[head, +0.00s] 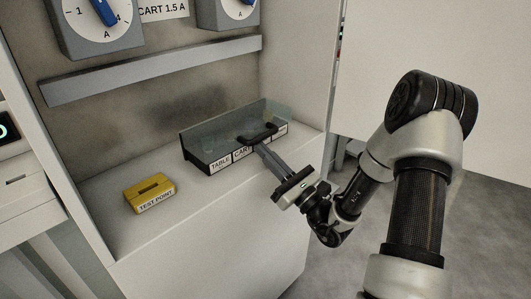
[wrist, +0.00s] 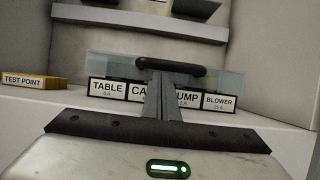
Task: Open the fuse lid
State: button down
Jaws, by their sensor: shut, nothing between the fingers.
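The fuse box (head: 196,158) sits on the white ledge, with labels reading TABLE, CART and more along its front. Its clear lid (head: 283,113) has a dark bar handle (head: 259,133); the lid looks down over the box. In the wrist view, the clear lid (wrist: 108,66) and its handle (wrist: 171,67) show behind the fingers. My gripper (head: 261,149) is shut and empty. Its fingertips are right at the handle, in front of or just under it; I cannot tell whether they touch. The fingers hide part of the middle labels.
A yellow TEST POINT block (head: 150,194) stands on the ledge left of the fuse box. A grey horizontal rail (head: 150,72) and two dials with blue knobs (head: 103,12) are on the panel above. A cabinet side wall (head: 300,60) is close on the right.

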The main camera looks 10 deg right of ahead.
notch_tip(320, 180, up, 13)
jog(key=g+h+p, duration=0.4)
jog(key=g+p, duration=0.2)
jog(key=p, duration=1.6)
jog(key=w+a+r, duration=0.7)
jog(key=w+r, duration=0.2)
jog(key=w, duration=0.2)
jog(key=shift+a+r, duration=0.15)
jog(key=shift+r, duration=0.15)
